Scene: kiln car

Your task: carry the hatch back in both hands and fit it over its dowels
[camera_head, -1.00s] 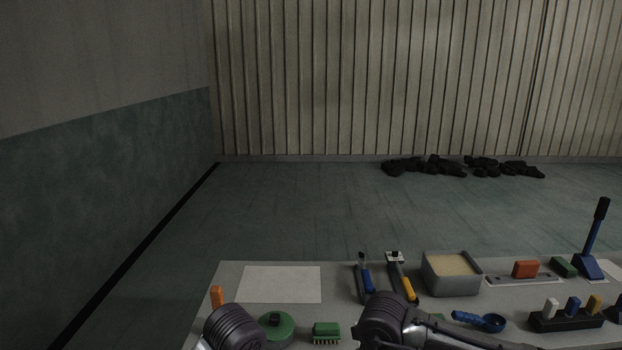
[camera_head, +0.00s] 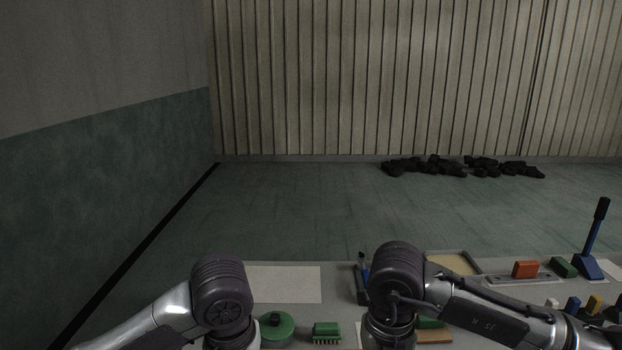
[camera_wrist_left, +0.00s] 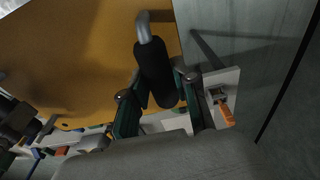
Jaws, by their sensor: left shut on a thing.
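The hatch (camera_wrist_left: 85,55) is an orange-yellow panel filling the upper left of the left wrist view. A black handle (camera_wrist_left: 153,62) on a grey metal post stands on its face near one edge. My left gripper (camera_wrist_left: 155,90) is shut on this handle, with one finger on each side. At the left edge of that view a dark jointed shape (camera_wrist_left: 14,115) may be my right gripper; its jaws are not clear. In the head view both arms reach down, and the hatch and both grippers are out of sight. I cannot make out the dowels.
The grey table holds a white sheet (camera_head: 285,284), green disc (camera_head: 277,330), green brush (camera_head: 326,330), sand tray (camera_head: 452,263), red block (camera_head: 525,269) and blue lever (camera_head: 592,245). An orange-handled clamp (camera_wrist_left: 224,112) sits near the hatch's edge. Black lumps (camera_head: 430,167) lie on the floor.

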